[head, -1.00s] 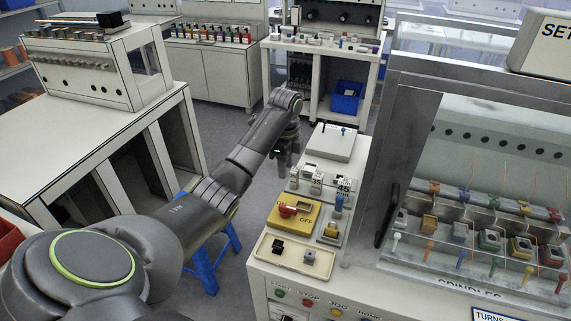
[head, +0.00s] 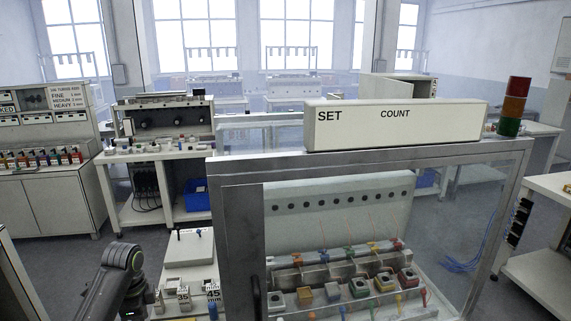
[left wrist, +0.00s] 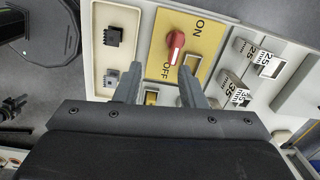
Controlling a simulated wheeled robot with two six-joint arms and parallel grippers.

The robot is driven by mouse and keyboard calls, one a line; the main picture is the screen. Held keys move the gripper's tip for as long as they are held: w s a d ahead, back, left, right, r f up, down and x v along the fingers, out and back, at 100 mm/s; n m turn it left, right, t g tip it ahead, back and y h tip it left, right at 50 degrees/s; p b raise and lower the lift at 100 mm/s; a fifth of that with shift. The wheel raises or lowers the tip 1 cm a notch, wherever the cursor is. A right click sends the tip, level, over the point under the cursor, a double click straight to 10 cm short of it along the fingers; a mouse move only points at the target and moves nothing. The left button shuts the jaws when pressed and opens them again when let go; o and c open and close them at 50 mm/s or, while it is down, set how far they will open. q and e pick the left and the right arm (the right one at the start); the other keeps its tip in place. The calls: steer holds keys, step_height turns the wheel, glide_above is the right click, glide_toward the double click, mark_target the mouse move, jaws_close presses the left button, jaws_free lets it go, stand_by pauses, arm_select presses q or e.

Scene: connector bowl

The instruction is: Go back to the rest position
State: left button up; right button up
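My left gripper (head: 134,302) is at the bottom left of the head view, where the frame edge cuts it off. It is beside the left side of the bench panel. In the left wrist view its two fingers (left wrist: 162,75) are spread apart with nothing held between them. Beyond them is a yellow ON/OFF plate (left wrist: 207,37) with a red knob (left wrist: 174,48). A pale tray (left wrist: 120,20) beside it holds a black connector (left wrist: 113,37) and a grey one (left wrist: 111,78). My right gripper is in neither view.
A framed machine with a SET COUNT box (head: 395,126) stands right of my left arm. Its rack holds several coloured connectors (head: 383,281). Number blocks (head: 183,297) and a white plate (head: 190,247) lie near the gripper. Open floor (head: 60,265) shows at the left.

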arm_select(q)
steer(key=s+f+n, duration=0.1)
steer(key=s+f, duration=0.1)
steer(key=s, duration=0.1)
steer(key=s+d+f+n, duration=0.1)
steer(key=s+f, duration=0.2)
steer(key=s+d+f+n, duration=0.1)
steer(key=s+f, duration=0.2)
steer(key=shift+s+d+t, duration=0.1)
steer(key=shift+d+t, duration=0.15)
steer(key=shift+t, duration=0.15)
steer(key=s+d+n+t+y, duration=0.15)
steer(key=s+n, duration=0.45)
steer(key=s, duration=0.7)
steer(key=s+d+n+t, duration=0.15)
steer(key=s+n, duration=0.35)
steer(key=s, duration=0.7)
step_height(320, 180, down, 25)
steer(key=g+b, duration=0.2)
steer(key=s+f+g+b, duration=0.1)
steer(key=s+f, duration=1.4)
steer(key=f, duration=0.2)
steer(key=shift+s+d+f+h+b, duration=0.3)
steer(key=shift+d+f+h, duration=0.05)
steer(key=shift+h, duration=0.1)
